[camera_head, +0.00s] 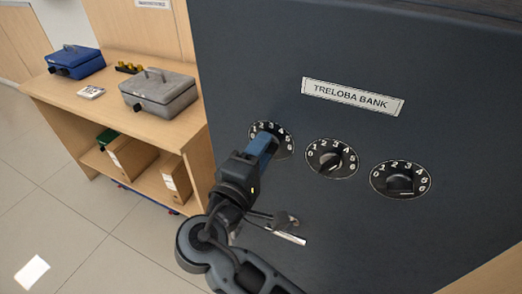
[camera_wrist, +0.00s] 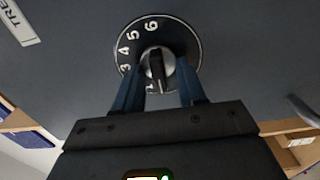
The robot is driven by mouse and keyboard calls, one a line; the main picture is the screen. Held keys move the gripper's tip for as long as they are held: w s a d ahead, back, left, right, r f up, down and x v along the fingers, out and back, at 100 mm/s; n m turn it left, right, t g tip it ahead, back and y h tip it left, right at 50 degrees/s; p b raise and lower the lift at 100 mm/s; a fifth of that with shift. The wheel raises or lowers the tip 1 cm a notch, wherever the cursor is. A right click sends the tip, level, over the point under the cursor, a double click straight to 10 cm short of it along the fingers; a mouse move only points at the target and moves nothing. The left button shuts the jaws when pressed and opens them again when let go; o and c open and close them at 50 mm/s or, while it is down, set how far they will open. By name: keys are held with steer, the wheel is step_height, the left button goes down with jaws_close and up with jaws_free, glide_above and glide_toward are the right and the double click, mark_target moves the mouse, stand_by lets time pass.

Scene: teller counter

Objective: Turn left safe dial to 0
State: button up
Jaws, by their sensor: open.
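The left safe dial (camera_head: 284,132) is a round black plate with white numbers on the dark safe front. My gripper (camera_head: 262,145) reaches it from the lower left and covers much of it in the head view. In the wrist view, the blue fingers of my gripper (camera_wrist: 160,82) are open, one on each side of the dial's knob (camera_wrist: 156,62). Gaps show between knob and fingers; contact cannot be told. The knob's white mark points to the bottom of that view, near a partly hidden number that looks like 1. Numbers 3 to 6 show clearly; 0 is hidden there.
The middle dial (camera_head: 331,158) and right dial (camera_head: 400,180) sit close to the right. A handle (camera_head: 284,221) sticks out below my gripper. A label (camera_head: 352,97) is above. A wooden desk (camera_head: 110,102) with a grey cash box (camera_head: 158,92) and a blue one (camera_head: 76,62) stands left.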

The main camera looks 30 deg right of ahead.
steer(key=b+v, duration=0.1)
steer(key=v, duration=0.6)
steer(key=shift+s+a, duration=0.25)
steer(key=shift+a, duration=0.05)
stand_by(0.3)
steer(key=s+d+f+n+t+y, duration=0.1)
steer(key=s+f+n+y, duration=0.2)
steer(key=f, duration=0.4)
steer(key=s+d+f+y, duration=0.2)
steer(key=s+f+y, duration=0.15)
steer(key=f, duration=0.25)
steer(key=s+f+m+y, duration=0.1)
steer(key=s+f+y, duration=0.45)
steer(key=s, duration=0.25)
steer(key=s+d+r+m+t+y, duration=0.3)
steer(key=s+r+m, duration=0.6)
steer(key=s+r, duration=0.6)
steer(key=shift+s+d+t, duration=0.2)
steer(key=shift+s+t, duration=0.2)
steer(key=shift+s, duration=0.3)
